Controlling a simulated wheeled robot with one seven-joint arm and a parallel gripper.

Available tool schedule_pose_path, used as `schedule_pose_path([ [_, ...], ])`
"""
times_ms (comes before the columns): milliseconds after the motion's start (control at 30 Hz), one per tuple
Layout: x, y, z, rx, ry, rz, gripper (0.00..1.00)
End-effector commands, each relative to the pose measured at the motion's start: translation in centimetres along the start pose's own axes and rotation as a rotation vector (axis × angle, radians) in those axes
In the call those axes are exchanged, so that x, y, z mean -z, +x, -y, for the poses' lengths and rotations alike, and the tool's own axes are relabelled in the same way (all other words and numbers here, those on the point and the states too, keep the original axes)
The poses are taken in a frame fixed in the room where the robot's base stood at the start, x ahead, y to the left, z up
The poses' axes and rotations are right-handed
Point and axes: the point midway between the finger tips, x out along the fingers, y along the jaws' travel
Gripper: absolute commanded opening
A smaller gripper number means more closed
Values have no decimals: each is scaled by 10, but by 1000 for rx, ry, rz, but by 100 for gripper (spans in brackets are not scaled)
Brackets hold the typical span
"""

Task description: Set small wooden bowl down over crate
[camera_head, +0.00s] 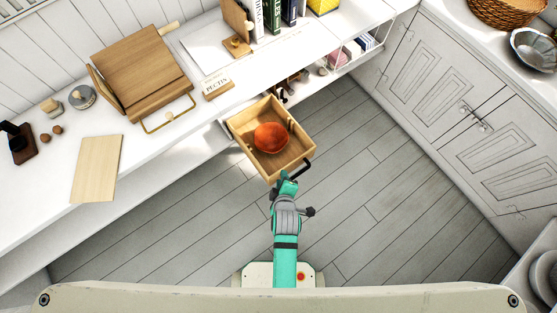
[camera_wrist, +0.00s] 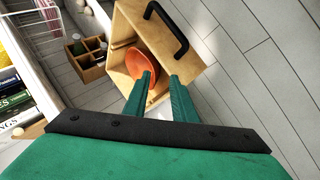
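The crate (camera_head: 298,160) is an open light-wood box with a black handle, at the front edge of the shelving; it also shows in the wrist view (camera_wrist: 188,48). The small bowl (camera_head: 271,137), orange-red, sits within the crate's walls. In the wrist view the bowl (camera_wrist: 140,62) is partly hidden behind one finger. My gripper (camera_head: 287,178) is at the crate's near side, beside the handle and apart from the bowl in the head view. In the wrist view its green fingers (camera_wrist: 161,77) are spread, with nothing seen clamped between them.
The white counter at left carries a wooden bread box (camera_head: 145,72), a cutting board (camera_head: 97,168) and small jars. Books (camera_head: 272,12) stand at the back. A small wooden caddy (camera_wrist: 88,72) with bottles is on the lower shelf. The grey floor (camera_head: 375,190) is clear.

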Motion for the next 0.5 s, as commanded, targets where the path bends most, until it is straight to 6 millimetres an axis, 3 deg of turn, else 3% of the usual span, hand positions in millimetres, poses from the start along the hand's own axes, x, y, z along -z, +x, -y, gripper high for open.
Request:
schedule_pose_path([
  [33, -4, -18, 9, -27, 69, -4, 24],
  [200, -5, -77, 17, -138, 322, -52, 24],
  [500, 8, -194, 7, -292, 764, -224, 24],
])
